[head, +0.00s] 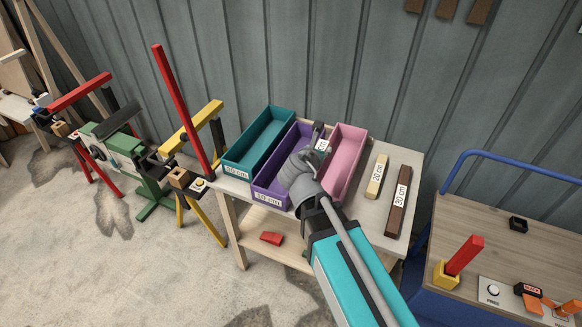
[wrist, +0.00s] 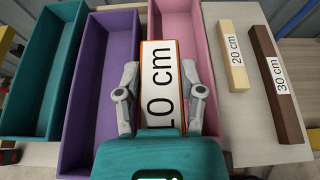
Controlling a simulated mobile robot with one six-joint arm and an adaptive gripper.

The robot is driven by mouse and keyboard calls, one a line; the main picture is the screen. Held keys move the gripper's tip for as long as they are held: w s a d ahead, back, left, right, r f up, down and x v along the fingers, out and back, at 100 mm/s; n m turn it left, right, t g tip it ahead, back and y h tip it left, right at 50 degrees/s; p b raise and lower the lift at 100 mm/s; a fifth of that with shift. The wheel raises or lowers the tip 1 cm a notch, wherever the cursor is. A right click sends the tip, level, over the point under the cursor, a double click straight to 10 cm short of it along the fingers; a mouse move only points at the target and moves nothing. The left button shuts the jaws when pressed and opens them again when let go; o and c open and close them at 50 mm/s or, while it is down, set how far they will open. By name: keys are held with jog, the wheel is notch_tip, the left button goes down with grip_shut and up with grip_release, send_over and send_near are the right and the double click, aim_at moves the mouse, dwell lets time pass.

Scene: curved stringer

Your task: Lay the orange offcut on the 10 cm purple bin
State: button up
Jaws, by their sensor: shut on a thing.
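My gripper (wrist: 164,82) is shut on the orange offcut (wrist: 160,88). Its white face reads "10 cm" and thin orange edges show around it. In the head view my gripper (head: 318,136) is over the bins, with a bit of white label (head: 323,146) showing at its fingers. The 10 cm purple bin (head: 262,184) stands in the middle of the bin row, its label at the front. In the wrist view the offcut overlaps the border between the purple bin (wrist: 88,125) and the pink bin. Its height above them is hard to tell.
The teal 30 cm bin (head: 236,163) is left of the purple bin, the pink bin (head: 350,150) right. A pale 20 cm piece (head: 377,177) and a brown 30 cm piece (head: 398,203) lie on the table's right. Stands are left; a blue-railed cart (head: 510,215) is right.

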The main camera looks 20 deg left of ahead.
jog(key=w+a+f+b, duration=0.8)
jog(key=a+f+b, duration=0.1)
jog(key=a, duration=0.1)
jog(key=shift+a, duration=0.25)
dwell(0.3)
dwell(0.4)
jog(key=shift+w+a+f+b, duration=0.15)
jog(key=shift+a+f+b, duration=0.05)
jog(key=shift+f+b, duration=0.25)
jog(key=shift+w+a+f+b, duration=0.15)
jog(key=shift+f+b, duration=0.2)
jog(key=shift+f, duration=0.05)
jog(key=shift+f+b, duration=1.2)
jog(key=shift+f+b, duration=0.6)
